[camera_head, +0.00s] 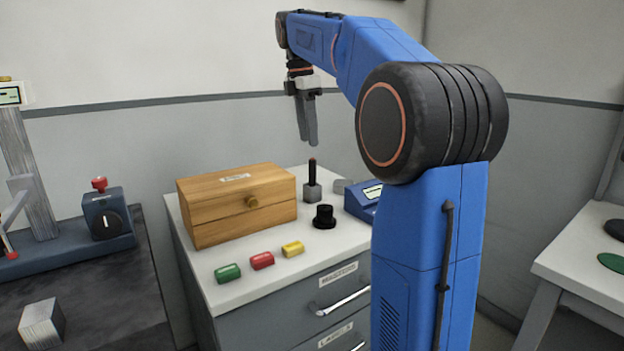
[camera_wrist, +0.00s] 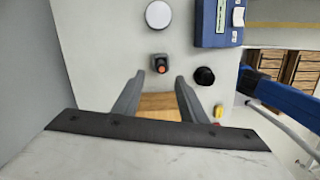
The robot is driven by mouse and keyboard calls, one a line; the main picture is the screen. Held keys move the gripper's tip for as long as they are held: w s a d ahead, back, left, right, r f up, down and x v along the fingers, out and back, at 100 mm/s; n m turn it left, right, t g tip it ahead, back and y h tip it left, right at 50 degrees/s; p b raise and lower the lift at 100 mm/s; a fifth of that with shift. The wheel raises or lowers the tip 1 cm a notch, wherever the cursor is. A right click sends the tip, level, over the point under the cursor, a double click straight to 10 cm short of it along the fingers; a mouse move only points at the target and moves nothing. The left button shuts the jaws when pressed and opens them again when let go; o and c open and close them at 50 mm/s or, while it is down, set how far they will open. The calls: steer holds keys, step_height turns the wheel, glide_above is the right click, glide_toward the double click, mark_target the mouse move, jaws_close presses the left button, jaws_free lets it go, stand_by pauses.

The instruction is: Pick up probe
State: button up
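A wooden box (camera_head: 222,210) stands left of the probe on the cabinet (camera_head: 215,290). A black knob-like piece (camera_head: 324,217) and blue device (camera_head: 362,199) are at its right. Green (camera_head: 228,272), red (camera_head: 262,260) and yellow (camera_head: 292,248) pieces lie in front. A pale disc (camera_wrist: 158,14) lies nearby.

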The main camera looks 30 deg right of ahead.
mark_target(312, 160)
steer(key=shift+s+d+f, duration=0.1)
steer(key=shift+d+f, duration=0.05)
steer(key=shift+f, duration=1.4)
steer(key=shift+s+d+f, duration=0.1)
steer(key=shift+d+f, duration=0.1)
steer(key=shift+f, duration=1.35)
steer(key=shift+s+d+f, duration=0.1)
steer(key=shift+d+f, duration=0.05)
steer(key=shift+f, duration=1.4)
jaws_close()
